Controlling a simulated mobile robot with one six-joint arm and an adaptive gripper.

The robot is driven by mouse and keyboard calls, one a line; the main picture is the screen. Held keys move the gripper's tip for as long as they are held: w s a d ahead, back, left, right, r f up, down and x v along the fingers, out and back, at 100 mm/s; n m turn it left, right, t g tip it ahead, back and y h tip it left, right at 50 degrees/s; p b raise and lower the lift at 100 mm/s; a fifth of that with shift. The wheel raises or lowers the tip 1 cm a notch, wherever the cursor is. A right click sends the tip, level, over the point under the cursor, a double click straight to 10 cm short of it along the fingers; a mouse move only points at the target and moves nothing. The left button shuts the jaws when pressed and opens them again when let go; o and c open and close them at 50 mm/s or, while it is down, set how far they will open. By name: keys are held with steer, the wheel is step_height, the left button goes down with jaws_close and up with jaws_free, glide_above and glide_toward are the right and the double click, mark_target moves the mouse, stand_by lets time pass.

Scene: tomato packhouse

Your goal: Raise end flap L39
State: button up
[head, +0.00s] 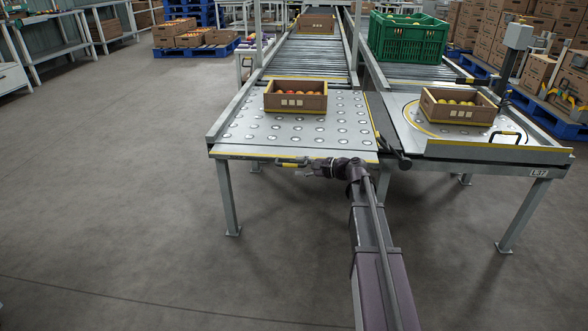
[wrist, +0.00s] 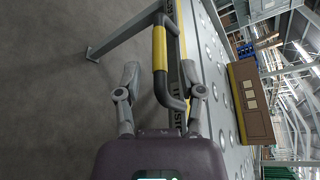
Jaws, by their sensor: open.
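A flat metal edge with yellow strips (head: 235,155) runs along the near end of the left ball-topped table. I cannot read a clear L39 on it, nor tell whether a flap there is up or down. A dark bar handle with a yellow grip (head: 290,162) is on this edge; it shows close up in the wrist view (wrist: 160,48). My gripper (head: 309,170) is at this handle. In the wrist view my open gripper (wrist: 160,85) has one finger on each side of the bar, with no clear grip on it.
A box of fruit (head: 296,103) stands on the ball-topped table (head: 240,130). Another box (head: 456,112) stands on the turntable at right, whose end is labelled L37 (head: 539,172). A green crate (head: 400,42) stands behind. The floor at left is clear.

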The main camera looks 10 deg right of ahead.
steer(key=shift+x, duration=1.15)
jaws_close()
